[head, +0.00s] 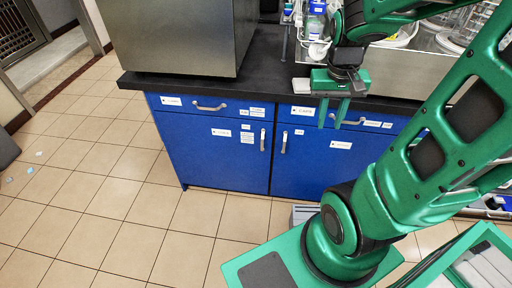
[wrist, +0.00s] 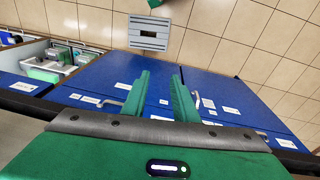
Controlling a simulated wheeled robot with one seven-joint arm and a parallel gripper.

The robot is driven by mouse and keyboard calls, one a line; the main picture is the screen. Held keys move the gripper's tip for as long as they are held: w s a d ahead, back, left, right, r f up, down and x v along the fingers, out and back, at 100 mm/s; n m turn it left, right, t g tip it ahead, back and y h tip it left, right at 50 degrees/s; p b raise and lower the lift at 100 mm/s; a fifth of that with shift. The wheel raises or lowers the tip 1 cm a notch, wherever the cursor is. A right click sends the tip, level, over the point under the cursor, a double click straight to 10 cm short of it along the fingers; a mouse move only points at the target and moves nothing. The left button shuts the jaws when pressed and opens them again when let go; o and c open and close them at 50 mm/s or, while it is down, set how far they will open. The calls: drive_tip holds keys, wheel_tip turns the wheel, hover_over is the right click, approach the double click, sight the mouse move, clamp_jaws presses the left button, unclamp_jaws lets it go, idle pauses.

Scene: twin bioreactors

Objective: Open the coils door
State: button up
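Two blue cabinet doors stand side by side under the black counter, both closed. The left door (head: 215,165) has an upright handle (head: 263,140) near its right edge. The right door (head: 310,170) has an upright handle (head: 284,142) near its left edge. Both carry white labels too small to read, so I cannot tell which is the coils door. My gripper (head: 331,126) points down in front of the right-hand drawer, its two green fingers apart and empty. In the wrist view my gripper (wrist: 160,76) also shows open, with blue fronts (wrist: 220,92) behind it.
Blue drawers with handles (head: 210,107) sit above the doors, closed. A large steel box (head: 175,40) stands on the counter (head: 270,60). A grey box (wrist: 148,32) lies on the floor before the right door.

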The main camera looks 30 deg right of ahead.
drive_tip(key=w+f, duration=0.5)
drive_tip(key=w, duration=0.4)
drive_tip(key=n+t, duration=0.1)
drive_tip(key=t, duration=0.2)
approach(262, 144)
drive_tip(key=shift+t+h, duration=0.3)
drive_tip(key=x, duration=1.1)
drive_tip(key=shift+s+a, duration=0.1)
drive_tip(key=shift+a, duration=0.1)
clamp_jaws()
